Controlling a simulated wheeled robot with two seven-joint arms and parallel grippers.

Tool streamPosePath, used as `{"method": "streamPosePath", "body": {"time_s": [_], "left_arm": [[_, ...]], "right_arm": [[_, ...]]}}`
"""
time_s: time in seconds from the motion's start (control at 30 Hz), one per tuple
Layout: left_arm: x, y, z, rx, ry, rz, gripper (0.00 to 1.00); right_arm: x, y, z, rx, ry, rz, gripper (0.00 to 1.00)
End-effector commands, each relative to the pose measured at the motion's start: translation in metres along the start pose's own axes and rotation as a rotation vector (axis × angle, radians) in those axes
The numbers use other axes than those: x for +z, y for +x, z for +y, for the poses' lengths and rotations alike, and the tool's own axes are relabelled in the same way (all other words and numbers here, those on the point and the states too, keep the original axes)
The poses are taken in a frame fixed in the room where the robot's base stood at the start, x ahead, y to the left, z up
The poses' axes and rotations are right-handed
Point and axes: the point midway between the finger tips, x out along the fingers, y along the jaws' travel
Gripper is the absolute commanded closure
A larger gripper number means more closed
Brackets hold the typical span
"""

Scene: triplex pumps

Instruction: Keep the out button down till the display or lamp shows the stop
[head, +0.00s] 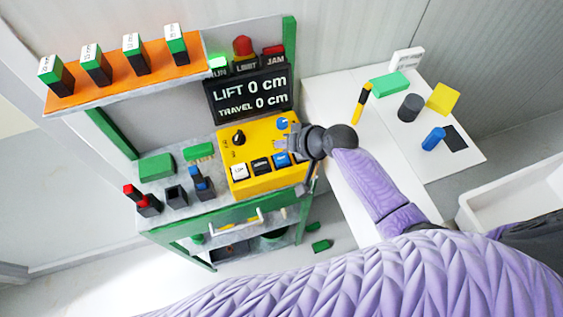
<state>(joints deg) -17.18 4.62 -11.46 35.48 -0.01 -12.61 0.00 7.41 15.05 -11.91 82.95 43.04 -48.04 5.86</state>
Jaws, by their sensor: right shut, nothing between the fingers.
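A yellow control box (262,178) stands on the bench with a black knob (239,137), a white button (239,171), a black button (261,165) and a blue button (281,159) in a row. The button labels are too small to read, so I cannot tell which is the out button. The display (249,93) reads LIFT 0 cm and TRAVEL 0 cm. The green RUN lamp (219,63) is bright; the LIMIT lamp (243,47) and JAM lamp (273,50) look unlit. My right gripper (282,144) is shut over the box's right part; contact is unclear.
An orange shelf (125,75) with several green-topped blocks is at upper left. Green blocks and small red and blue items stand on the bench's left. A white table (465,150) at right holds a grey cylinder (411,107) and other items. A white bin (515,197) is at far right.

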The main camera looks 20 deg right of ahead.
Motion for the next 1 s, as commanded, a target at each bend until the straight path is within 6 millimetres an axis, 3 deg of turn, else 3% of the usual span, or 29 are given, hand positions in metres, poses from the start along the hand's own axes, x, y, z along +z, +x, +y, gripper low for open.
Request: {"method": "streamPosePath", "body": {"time_s": [0.03, 0.23, 1.0], "left_arm": [[0.002, 0.015, 0.0, 0.0, 0.0, -0.001, 0.12], [0.004, 0.031, 0.001, 0.0, 0.005, -0.003, 0.12], [0.005, 0.03, -0.003, -0.006, 0.006, -0.006, 0.12]], "right_arm": [[0.007, 0.01, 0.007, 0.0, 0.001, -0.001, 1.0], [0.018, 0.024, 0.017, -0.001, 0.0, -0.001, 1.0], [0.018, 0.024, 0.017, -0.001, 0.0, 0.0, 1.0]]}}
